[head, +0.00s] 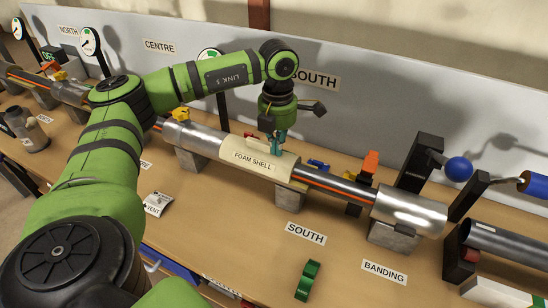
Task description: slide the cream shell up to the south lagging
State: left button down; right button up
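The cream shell (247,157), labelled FOAM SHELL, sits on the long pipe in front of the SOUTH sign. Silver lagging (196,135) covers the pipe on its left, and the shell's left end looks close against it; I cannot tell whether they touch. Another silver lagging (408,211) is at the pipe's right end, with bare pipe between it and the shell. Which one is the south lagging is not marked. My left gripper (274,146) points down at the shell's top right part. Its fingertips are small and partly hidden, so their opening is unclear. My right gripper is not in view.
An orange strip (325,188) runs along the pipe right of the shell. Blue (318,164) and orange (371,161) parts stand behind it. A green clip (308,281) lies in front. Grey supports (289,190) hold the pipe.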

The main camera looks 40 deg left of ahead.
pick_arm(q)
jog(key=shift+a, duration=0.15)
jog(key=shift+d, duration=0.3)
jog(key=shift+w+d, duration=0.1)
jog(key=shift+d, duration=0.2)
notch_tip(320, 180, up, 7)
jog(key=p, duration=0.5)
dwell(0.7)
